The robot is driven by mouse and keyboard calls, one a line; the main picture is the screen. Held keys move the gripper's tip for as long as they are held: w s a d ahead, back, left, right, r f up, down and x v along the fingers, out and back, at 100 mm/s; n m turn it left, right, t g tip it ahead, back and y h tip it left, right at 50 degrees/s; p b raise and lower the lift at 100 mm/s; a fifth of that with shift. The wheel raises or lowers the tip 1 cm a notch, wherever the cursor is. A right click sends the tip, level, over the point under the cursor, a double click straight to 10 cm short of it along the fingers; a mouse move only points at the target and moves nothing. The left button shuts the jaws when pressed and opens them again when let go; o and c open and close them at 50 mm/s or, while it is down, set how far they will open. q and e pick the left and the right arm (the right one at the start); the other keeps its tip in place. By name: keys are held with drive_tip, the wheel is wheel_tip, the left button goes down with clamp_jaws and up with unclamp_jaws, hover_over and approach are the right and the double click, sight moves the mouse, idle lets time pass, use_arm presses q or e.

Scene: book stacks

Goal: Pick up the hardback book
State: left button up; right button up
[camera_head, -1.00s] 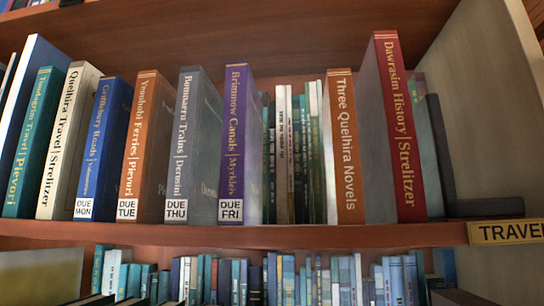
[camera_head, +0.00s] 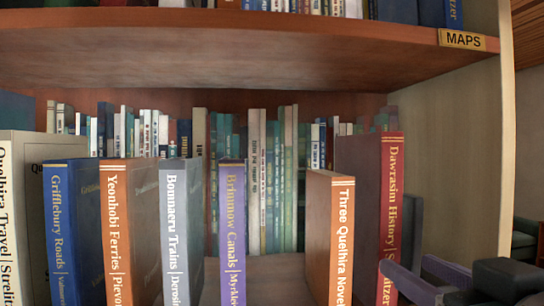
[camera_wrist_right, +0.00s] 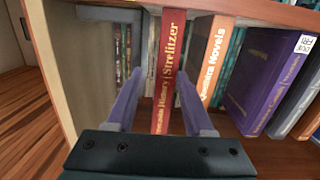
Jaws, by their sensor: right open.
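A red hardback (camera_head: 390,218), its spine reading "Dawrasim History" and "Strelitzer", stands upright near the right end of the shelf. It also shows in the right wrist view (camera_wrist_right: 168,62). My right gripper (camera_head: 405,262) is open at the lower part of this spine. In the right wrist view my right gripper (camera_wrist_right: 163,74) has one finger on each side of the spine; I cannot tell whether they touch it. An orange book (camera_head: 341,238), "Three Quelhira Novels", stands to its left with a gap between. My left gripper is not in view.
A purple book (camera_head: 232,230) and several others stand farther left. A dark book (camera_head: 415,228) is right of the red one, before the shelf's side wall (camera_head: 455,165). An upper shelf board (camera_head: 230,45) with a MAPS label (camera_head: 468,40) is overhead.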

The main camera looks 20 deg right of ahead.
sight(393, 227)
drive_tip(key=r, duration=0.2)
drive_tip(key=r+t+p, duration=0.1)
drive_tip(key=shift+w+a+r, duration=0.2)
drive_tip(key=shift+w+r, duration=0.1)
drive_tip(key=shift+w, duration=0.1)
drive_tip(key=p+x, duration=0.1)
drive_tip(key=x, duration=0.3)
drive_tip(key=shift+a+p, duration=0.1)
drive_tip(key=shift+p, duration=0.25)
drive_tip(key=shift+p+x, duration=1.1)
drive_tip(key=shift+x, duration=1.35)
drive_tip(key=shift+w+f, duration=0.35)
drive_tip(key=shift+w, duration=0.1)
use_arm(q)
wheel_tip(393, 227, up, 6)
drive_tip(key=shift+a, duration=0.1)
use_arm(e)
drive_tip(key=shift+c, duration=0.4)
drive_tip(key=c, duration=0.7)
clamp_jaws()
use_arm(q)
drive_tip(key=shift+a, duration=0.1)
